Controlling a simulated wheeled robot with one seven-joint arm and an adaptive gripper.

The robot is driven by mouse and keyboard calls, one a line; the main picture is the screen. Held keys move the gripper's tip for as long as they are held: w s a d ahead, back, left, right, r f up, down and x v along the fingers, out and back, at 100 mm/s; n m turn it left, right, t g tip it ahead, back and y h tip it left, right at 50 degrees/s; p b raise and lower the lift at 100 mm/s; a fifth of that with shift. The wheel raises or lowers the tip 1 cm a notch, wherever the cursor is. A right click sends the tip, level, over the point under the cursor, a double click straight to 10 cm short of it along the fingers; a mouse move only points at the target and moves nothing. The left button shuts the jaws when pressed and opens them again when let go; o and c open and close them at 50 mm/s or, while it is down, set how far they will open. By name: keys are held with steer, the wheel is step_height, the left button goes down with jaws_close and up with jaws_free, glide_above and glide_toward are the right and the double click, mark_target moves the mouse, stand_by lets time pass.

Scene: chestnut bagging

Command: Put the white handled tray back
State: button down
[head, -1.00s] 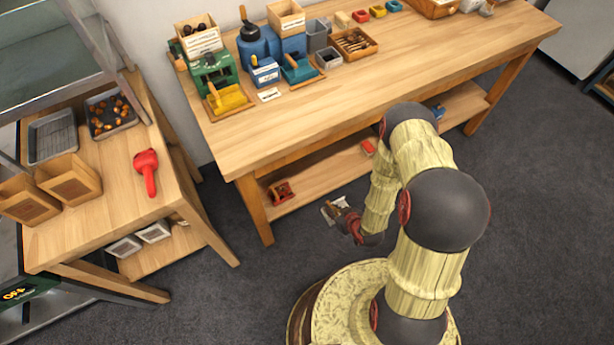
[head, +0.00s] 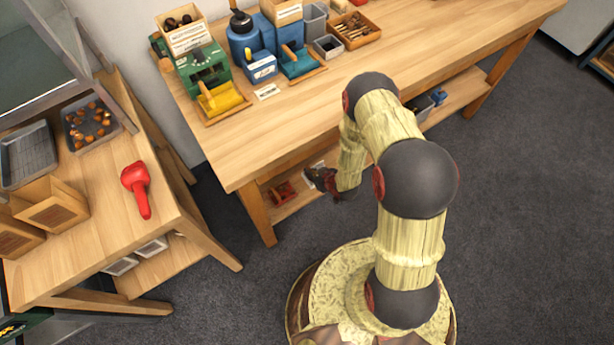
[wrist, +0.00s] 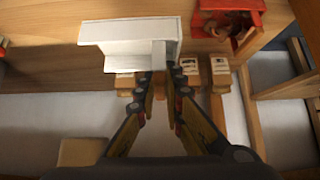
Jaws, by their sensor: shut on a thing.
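The white handled tray (wrist: 125,32) is at the upper middle of the wrist view, with its handle (wrist: 159,52) pointing toward my gripper (wrist: 160,88). My gripper's fingers are closed around the handle end. In the head view my gripper (head: 318,180) is at the lower shelf (head: 298,205) under the long workbench, and only a small pale bit of the tray shows beside it. I cannot tell whether the tray touches the shelf.
A red tray (wrist: 238,14) with brown contents lies close to the white tray; it also shows on the shelf in the head view (head: 283,194). Several labelled wooden blocks (wrist: 220,72) are below it in the wrist view. The workbench top (head: 300,115) overhangs the shelf.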

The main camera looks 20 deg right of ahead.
steer(key=shift+w+a+f+b, duration=0.15)
steer(key=shift+w+f+b, duration=0.55)
steer(key=shift+f, duration=0.75)
steer(key=shift+w+a+f+b, duration=0.1)
steer(key=shift+w+f+b, duration=0.55)
steer(key=shift+f, duration=0.75)
steer(key=shift+w+a+f+b, duration=0.15)
steer(key=shift+w+f+b, duration=0.55)
steer(key=shift+f, duration=0.75)
steer(key=shift+w+f, duration=0.1)
steer(key=c, duration=2)
jaws_free()
steer(key=shift+o, duration=0.5)
